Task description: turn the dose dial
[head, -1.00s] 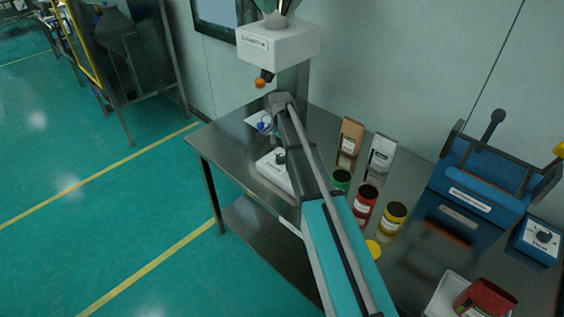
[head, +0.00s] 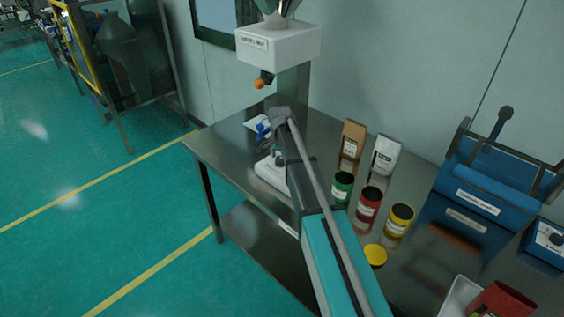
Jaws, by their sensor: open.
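A low white box (head: 269,173) stands on the steel table near its left edge. A dark shape over its top is partly hidden by my arm, and I cannot tell dial from gripper there. My gripper (head: 272,152) is small and mostly hidden behind the arm, right at the box's top. It is open; whether it touches a dial cannot be told. A blue box (head: 543,244) at the right edge also carries a round dark dial (head: 556,239). Its label is too small to read.
Green (head: 342,187), red (head: 368,204) and yellow (head: 398,219) jars and two pouches stand right of my arm. A blue machine (head: 486,183) is farther right.

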